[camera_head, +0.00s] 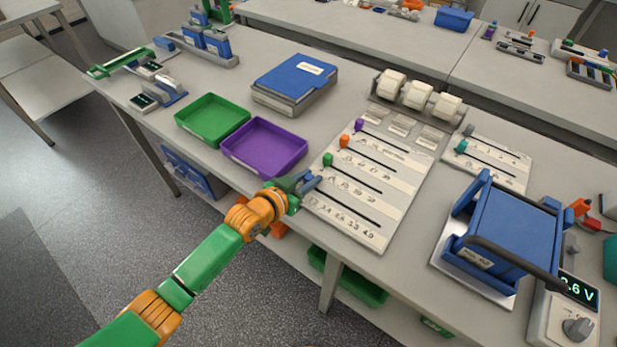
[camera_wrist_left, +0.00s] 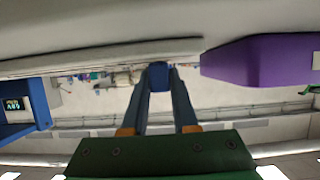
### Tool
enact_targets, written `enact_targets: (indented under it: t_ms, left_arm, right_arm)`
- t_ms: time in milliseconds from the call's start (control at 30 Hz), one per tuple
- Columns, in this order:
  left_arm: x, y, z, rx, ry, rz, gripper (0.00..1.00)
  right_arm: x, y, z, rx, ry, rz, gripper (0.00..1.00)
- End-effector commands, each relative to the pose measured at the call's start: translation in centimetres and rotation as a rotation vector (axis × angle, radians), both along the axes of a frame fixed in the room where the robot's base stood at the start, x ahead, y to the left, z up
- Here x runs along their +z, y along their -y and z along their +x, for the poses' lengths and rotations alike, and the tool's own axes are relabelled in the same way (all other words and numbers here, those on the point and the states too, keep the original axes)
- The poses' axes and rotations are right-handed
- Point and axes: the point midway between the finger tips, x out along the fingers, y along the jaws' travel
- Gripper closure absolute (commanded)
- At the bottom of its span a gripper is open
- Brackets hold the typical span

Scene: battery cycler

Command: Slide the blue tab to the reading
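The pale slider board (camera_head: 395,215) lies at the table's front edge, with several slots and printed scales. Its purple tab (camera_head: 359,124), orange tab (camera_head: 344,141) and green tab (camera_head: 328,159) stand at the left ends of their slots. My left gripper (camera_head: 308,182) is at the left end of a lower slot. In the left wrist view, the blue tab (camera_wrist_left: 160,75) sits between its fingertips, which appear to touch both sides. The meter display (camera_head: 578,287) at right shows green digits ending in ".6 V"; the first digit is partly hidden. My right gripper is not in view.
A purple tray (camera_head: 268,146) and a green tray (camera_head: 212,119) lie left of the board. A blue device (camera_head: 510,235) with a dark bar stands to its right. White rolls (camera_head: 419,95) and a smaller slider board (camera_head: 490,160) are behind it.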

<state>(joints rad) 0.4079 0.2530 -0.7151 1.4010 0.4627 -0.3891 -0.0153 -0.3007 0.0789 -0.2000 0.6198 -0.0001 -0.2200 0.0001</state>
Motion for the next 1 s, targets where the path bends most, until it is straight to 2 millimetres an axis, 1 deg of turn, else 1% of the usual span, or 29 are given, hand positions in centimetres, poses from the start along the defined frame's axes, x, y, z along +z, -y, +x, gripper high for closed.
enact_targets:
  t_ms: [33, 67, 100, 1000]
  left_arm:
    - [-0.01, -0.02, 0.00, 0.000, 0.000, 0.000, 0.91]
    - [-0.01, -0.02, 0.00, 0.000, 0.000, 0.000, 0.99]
    - [-0.01, -0.02, 0.00, 0.000, 0.000, 0.000, 1.00]
    - [-0.01, -0.03, 0.00, 0.000, 0.000, 0.000, 1.00]
  right_arm:
    - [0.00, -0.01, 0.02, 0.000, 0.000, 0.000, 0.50]
    - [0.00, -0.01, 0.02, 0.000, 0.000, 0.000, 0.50]
    - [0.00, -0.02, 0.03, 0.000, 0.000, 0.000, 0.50]
    - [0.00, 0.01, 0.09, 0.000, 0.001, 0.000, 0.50]
